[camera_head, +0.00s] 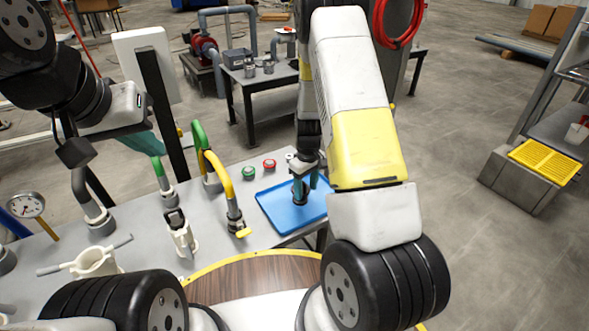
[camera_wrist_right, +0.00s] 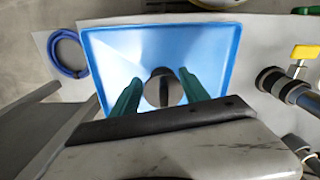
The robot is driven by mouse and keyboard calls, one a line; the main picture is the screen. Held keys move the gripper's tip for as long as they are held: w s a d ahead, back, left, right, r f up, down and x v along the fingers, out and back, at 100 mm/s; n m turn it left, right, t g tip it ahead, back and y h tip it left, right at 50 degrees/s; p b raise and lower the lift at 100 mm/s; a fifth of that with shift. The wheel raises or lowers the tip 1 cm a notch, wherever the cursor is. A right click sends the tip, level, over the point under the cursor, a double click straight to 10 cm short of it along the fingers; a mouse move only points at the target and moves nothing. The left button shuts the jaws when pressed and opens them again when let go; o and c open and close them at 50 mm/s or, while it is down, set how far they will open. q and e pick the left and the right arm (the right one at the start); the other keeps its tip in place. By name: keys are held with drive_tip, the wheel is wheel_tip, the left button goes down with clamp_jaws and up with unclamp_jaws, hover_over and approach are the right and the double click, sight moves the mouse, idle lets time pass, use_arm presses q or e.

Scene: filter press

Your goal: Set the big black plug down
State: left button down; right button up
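The big black plug (camera_head: 300,196) is at the blue tray (camera_head: 275,213), toward the tray's back part. My right gripper (camera_head: 305,186) points down over the tray, around the plug. In the right wrist view the plug (camera_wrist_right: 163,88) shows from above as a round grey and black top between the two green fingers. The fingers (camera_wrist_right: 161,78) stand wide apart, one on each side, and look open. The exact contact between fingers and plug is hard to see. My left gripper (camera_head: 145,142) is raised at the left over the bench; its fingers are seen edge-on and partly hidden.
A green-handled pipe (camera_head: 200,150) and a yellow pipe (camera_head: 222,180) stand left of the tray. Red (camera_head: 269,164) and green (camera_head: 248,173) round pieces lie behind it. A white cup-like fitting (camera_head: 95,262) is at the left front. A blue ring (camera_wrist_right: 68,54) lies beside the tray.

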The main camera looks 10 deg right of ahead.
drive_tip(key=o, duration=0.5)
drive_tip(key=s+a+r+m+t+y, duration=0.1)
drive_tip(key=s+r, duration=0.3)
drive_tip(key=r, duration=1)
drive_tip(key=s+a+r+m+t+y, duration=0.15)
drive_tip(key=s+r, duration=0.25)
drive_tip(key=r, duration=1)
drive_tip(key=shift+s+a+r+m+t, duration=0.1)
drive_tip(key=shift+s+r+m+t, duration=0.45)
drive_tip(key=shift+s+r, duration=1.45)
drive_tip(key=shift+s+a+r+m+t, duration=0.1)
drive_tip(key=shift+s+r+m+t, duration=0.55)
drive_tip(key=shift+s, duration=2.3)
drive_tip(key=shift+s+a+r+m+t, duration=0.1)
drive_tip(key=shift+s+r+m+t, duration=0.4)
drive_tip(key=shift+s+r, duration=1.6)
drive_tip(key=shift+s+f, duration=0.4)
